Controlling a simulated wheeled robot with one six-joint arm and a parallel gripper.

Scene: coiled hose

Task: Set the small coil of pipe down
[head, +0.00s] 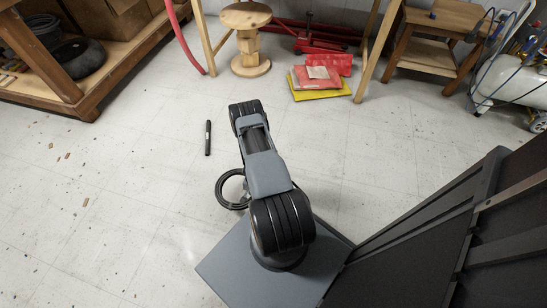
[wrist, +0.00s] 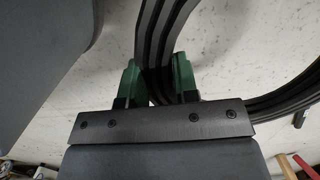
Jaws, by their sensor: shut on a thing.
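The small coil of pipe (head: 222,203) is black and ring-shaped. In the head view it shows to the left of my arm, partly hidden behind the arm. In the wrist view the coil (wrist: 165,40) runs as several dark strands between the green fingers of my gripper (wrist: 158,80). The gripper is shut on these strands, and the rest of the coil curves away to the right. My gripper is hidden behind my arm in the head view. I cannot tell whether the coil touches the floor.
A short black rod (head: 208,138) lies on the floor beyond the coil. A wooden stool (head: 246,45), red and yellow packets (head: 318,80) and a wooden bench (head: 88,100) stand farther back. The tiled floor (head: 110,200) on the left is mostly clear, with small scraps.

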